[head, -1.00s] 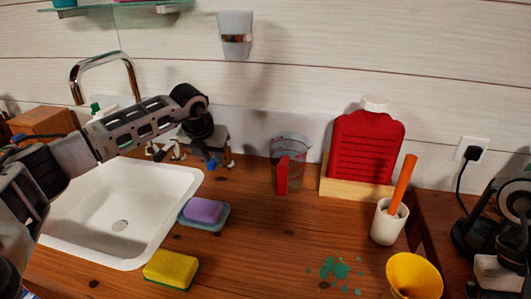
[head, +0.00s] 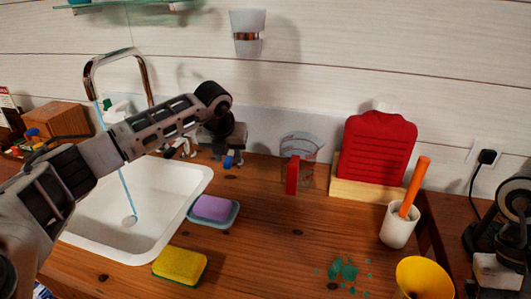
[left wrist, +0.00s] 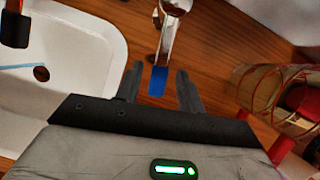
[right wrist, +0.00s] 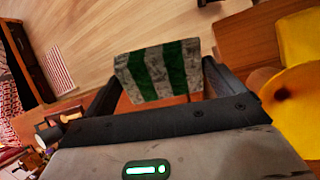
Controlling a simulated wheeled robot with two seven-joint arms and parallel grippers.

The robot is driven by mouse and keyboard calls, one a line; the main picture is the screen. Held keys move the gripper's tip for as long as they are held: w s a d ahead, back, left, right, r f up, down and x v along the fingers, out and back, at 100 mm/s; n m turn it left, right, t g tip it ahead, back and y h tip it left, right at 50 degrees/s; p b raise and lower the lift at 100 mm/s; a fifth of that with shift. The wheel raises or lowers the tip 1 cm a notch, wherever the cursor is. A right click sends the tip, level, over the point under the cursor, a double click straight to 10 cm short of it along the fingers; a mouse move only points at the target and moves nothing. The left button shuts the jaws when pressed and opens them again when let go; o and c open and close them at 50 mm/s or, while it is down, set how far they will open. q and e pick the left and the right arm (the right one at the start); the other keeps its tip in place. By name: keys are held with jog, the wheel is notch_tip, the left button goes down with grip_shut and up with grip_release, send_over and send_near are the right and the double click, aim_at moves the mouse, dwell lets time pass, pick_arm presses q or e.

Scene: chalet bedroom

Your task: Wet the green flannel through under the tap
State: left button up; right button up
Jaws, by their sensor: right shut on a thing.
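The tap (head: 118,60) arches over the white basin (head: 185,210), and a thin blue stream of water (head: 121,178) falls from its spout to the drain. In the left wrist view my left gripper (left wrist: 158,72) is open, its fingers on either side of a chrome lever with a blue tip (left wrist: 158,82), with gaps showing. In the right wrist view my right gripper (right wrist: 160,75) is shut on the green flannel (right wrist: 152,72), which has green and greyish-white stripes and hangs away from the basin over the floor side. The flannel is not visible in the head view.
A purple soap in a blue dish (head: 213,210) and a yellow sponge (head: 180,264) sit right of the basin. Behind are a measuring jug (head: 298,165) and a red bottle (head: 377,150). A white pot (head: 397,226) and yellow funnel (head: 424,279) stand right. The middle counter is mostly clear.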

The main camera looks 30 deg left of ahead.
pick_arm(q)
jog(key=shift+r, duration=0.1)
jog(key=b+v, duration=0.1)
jog(key=v, duration=1.1)
